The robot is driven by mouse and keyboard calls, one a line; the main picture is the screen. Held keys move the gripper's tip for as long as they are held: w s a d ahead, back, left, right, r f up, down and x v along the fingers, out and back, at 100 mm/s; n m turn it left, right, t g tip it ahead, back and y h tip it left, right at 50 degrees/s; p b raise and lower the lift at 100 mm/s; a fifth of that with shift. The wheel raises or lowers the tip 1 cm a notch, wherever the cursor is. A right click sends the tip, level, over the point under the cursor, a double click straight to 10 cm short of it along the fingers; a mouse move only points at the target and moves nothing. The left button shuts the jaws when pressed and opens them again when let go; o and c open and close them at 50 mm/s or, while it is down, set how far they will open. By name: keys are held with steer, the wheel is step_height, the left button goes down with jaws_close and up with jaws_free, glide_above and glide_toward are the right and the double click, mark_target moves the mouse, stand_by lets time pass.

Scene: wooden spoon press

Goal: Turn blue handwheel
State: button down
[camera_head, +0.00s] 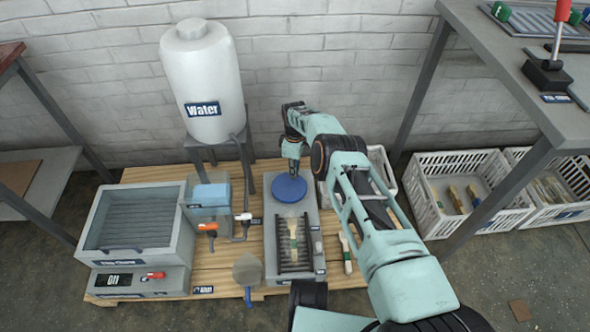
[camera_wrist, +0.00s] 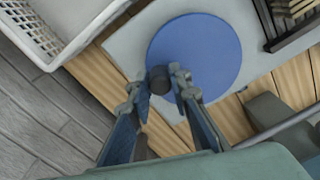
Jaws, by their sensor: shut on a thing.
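The blue handwheel (camera_head: 289,188) is a flat round disc on top of the grey press (camera_head: 272,250), at its back end. In the wrist view the blue handwheel (camera_wrist: 205,50) fills the upper middle. A dark upright knob (camera_wrist: 158,81) stands near the disc's rim. My gripper (camera_wrist: 158,80) is over that rim with a finger on each side of the knob, shut on it. In the head view my gripper (camera_head: 293,168) reaches down to the wheel's back edge, and its fingertips are hard to make out.
A wooden spoon (camera_head: 293,232) lies in the press's slatted bed, and another spoon (camera_head: 346,250) lies beside it. A white water tank (camera_head: 203,85) stands behind left. A grey machine (camera_head: 135,230) is at left. White crates (camera_head: 500,225) stand right, and a workbench (camera_head: 560,110) overhangs there.

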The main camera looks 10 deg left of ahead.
steer(key=c, duration=1.8)
jaws_free()
steer(key=shift+o, duration=0.2)
steer(key=shift+r, duration=0.1)
step_height(320, 180, up, 12)
